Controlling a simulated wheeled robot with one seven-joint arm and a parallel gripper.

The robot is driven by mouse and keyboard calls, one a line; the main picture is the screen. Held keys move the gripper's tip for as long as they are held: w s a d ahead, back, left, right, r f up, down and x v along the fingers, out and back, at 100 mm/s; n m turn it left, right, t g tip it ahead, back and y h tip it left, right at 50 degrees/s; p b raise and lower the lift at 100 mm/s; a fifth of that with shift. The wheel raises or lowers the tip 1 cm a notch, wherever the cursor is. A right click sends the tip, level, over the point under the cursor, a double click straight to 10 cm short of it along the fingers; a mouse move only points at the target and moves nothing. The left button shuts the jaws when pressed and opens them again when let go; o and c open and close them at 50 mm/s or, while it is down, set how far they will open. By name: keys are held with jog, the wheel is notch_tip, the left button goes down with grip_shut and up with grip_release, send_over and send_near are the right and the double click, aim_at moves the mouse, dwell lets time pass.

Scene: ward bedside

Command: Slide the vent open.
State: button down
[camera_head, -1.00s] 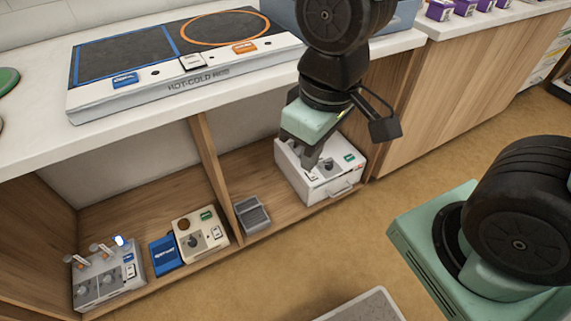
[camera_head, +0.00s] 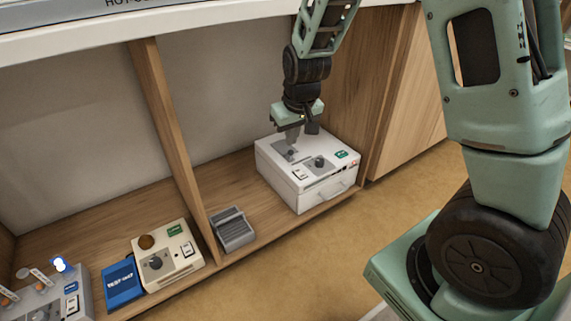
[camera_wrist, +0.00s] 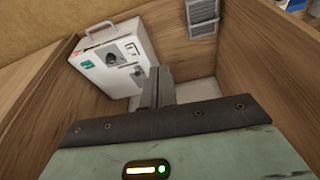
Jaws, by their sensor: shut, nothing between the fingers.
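A white box unit (camera_head: 310,172) stands on the low shelf, with a dark knob (camera_head: 319,162), a white switch, a green label and a front handle. A grey plate (camera_head: 279,147) with a small dark knob is on its top. I cannot tell for sure which part is the vent. My gripper (camera_head: 291,142) points down at the grey plate; contact is unclear. It is shut and empty. In the wrist view the fingers (camera_wrist: 158,85) hide part of the box top (camera_wrist: 112,68).
A grey slatted block (camera_head: 233,231) sits left of the box; it also shows in the wrist view (camera_wrist: 203,18). Further left are a cream unit (camera_head: 170,258), a blue pack (camera_head: 122,283) and a grey unit (camera_head: 75,300). A wooden divider (camera_head: 170,130) and the counter (camera_head: 200,25) enclose the shelf.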

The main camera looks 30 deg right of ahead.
jog(key=w+d+f+h+b, duration=0.1)
jog(key=w+d+f+b, duration=0.1)
jog(key=w+f, duration=0.5)
jog(key=w+d+f+n+t+h+b, duration=0.1)
jog(key=w+d+f+b, duration=0.1)
jog(key=w+d+f, duration=0.3)
jog(key=w+d+f+h+b, duration=0.1)
jog(key=w+d+f, duration=0.3)
jog(key=w+f, duration=0.6)
jog(key=shift+d+f+n+t+h+b, duration=0.15)
jog(key=shift+f+b, duration=0.1)
jog(key=shift+f, duration=0.35)
jog(key=shift+d+f+n+t+h+b, duration=0.15)
jog(key=shift+f+b, duration=0.1)
jog(key=shift+f, duration=0.3)
jog(key=shift+d, duration=0.3)
jog(key=d, duration=0.8)
jog(key=shift+w+p, duration=0.1)
jog(key=shift+p, duration=0.2)
jog(key=shift+r, duration=0.1)
